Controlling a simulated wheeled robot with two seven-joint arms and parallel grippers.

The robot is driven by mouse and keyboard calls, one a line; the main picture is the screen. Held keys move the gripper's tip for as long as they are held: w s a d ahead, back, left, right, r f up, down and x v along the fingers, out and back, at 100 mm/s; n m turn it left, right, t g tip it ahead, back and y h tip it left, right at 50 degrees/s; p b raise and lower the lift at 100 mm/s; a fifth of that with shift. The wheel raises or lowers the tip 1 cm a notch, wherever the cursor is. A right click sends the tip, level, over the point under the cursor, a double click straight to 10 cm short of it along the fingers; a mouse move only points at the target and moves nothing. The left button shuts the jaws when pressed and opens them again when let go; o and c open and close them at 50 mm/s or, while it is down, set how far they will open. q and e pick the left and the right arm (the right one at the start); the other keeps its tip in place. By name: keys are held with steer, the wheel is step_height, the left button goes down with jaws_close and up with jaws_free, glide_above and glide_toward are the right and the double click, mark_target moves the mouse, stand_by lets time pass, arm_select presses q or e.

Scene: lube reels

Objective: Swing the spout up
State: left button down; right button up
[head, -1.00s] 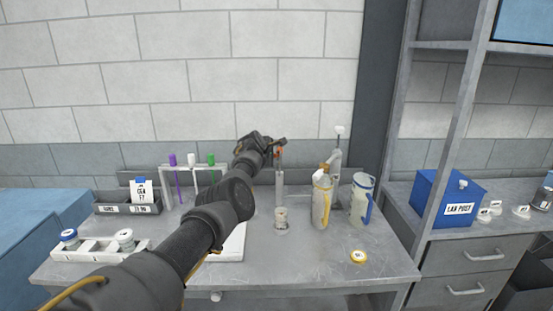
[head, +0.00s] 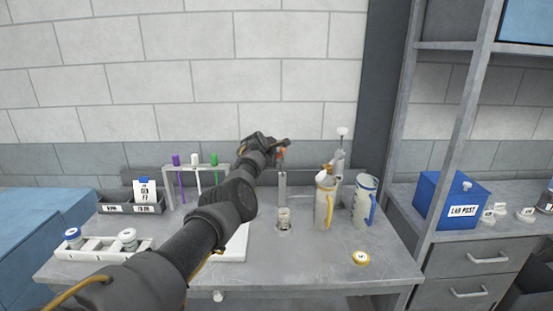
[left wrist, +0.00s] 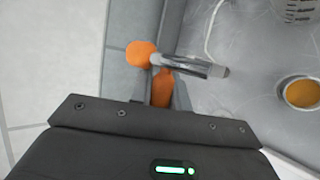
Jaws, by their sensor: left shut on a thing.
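A grey upright post (head: 282,187) stands near the back of the bench with a small orange part (head: 282,152) at its top. In the left wrist view a metal spout (left wrist: 195,65) with a dark tip lies across, pointing right, with an orange knob (left wrist: 140,53) at its left end. My left gripper (head: 272,142) is at the post's top. In the left wrist view it (left wrist: 162,98) is shut on the orange part (left wrist: 162,86) below the spout. My fingers partly hide that part. My right gripper is not in view.
A clear pot (head: 284,220) stands at the post's foot. Two jugs, yellow-handled (head: 324,205) and blue-handled (head: 363,203), stand to the right, before another post (head: 342,150). A tube rack (head: 190,168) is left. A yellow-rimmed lid (head: 360,258) lies in front. The front right bench is mostly clear.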

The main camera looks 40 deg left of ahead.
arm_select(q)
steer(key=shift+f, duration=0.15)
steer(key=c, duration=1.3)
jaws_free()
steer(key=shift+a+f, duration=0.1)
steer(key=shift+s+r, duration=0.1)
steer(key=shift+r, duration=0.1)
steer(key=b+v, duration=0.2)
steer(key=v, duration=0.8)
steer(key=shift+s+b, duration=0.2)
steer(key=shift+b, duration=0.2)
